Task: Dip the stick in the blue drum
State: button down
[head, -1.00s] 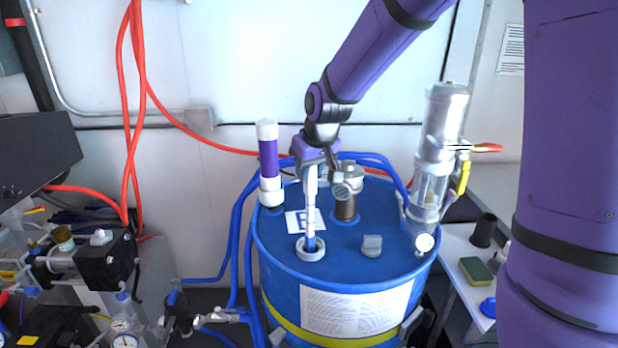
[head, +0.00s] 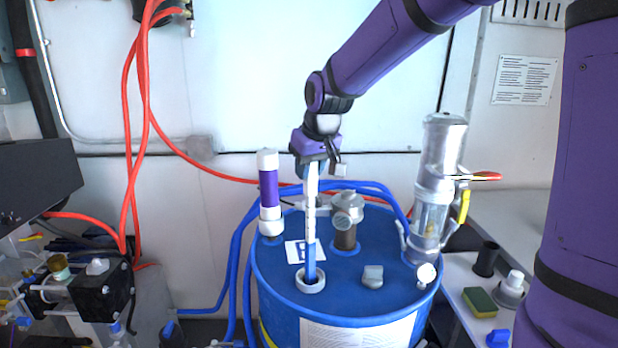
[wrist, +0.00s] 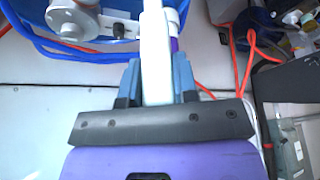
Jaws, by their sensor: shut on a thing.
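The stick (head: 311,215) is a long, thin white bar with a blue lower part, held upright. My gripper (head: 312,160) is shut on its upper end, well above the drum. The stick (wrist: 155,50) also shows between the blue-grey fingers of my gripper (wrist: 157,85) in the wrist view. The blue drum (head: 345,305) stands in front of me with a white-ringed opening (head: 311,288) in its lid. The stick's blue part reaches down into this opening, and its lower tip is hidden there.
On the lid, a purple-and-white cylinder (head: 268,192) stands left of the stick, a metal fitting (head: 346,232) and grey cap (head: 372,277) right. A tall metal-and-clear pump (head: 432,190) rises at the right edge. A counter with a sponge (head: 480,302) lies farther right.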

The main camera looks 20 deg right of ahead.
jog(key=shift+r, duration=4.15)
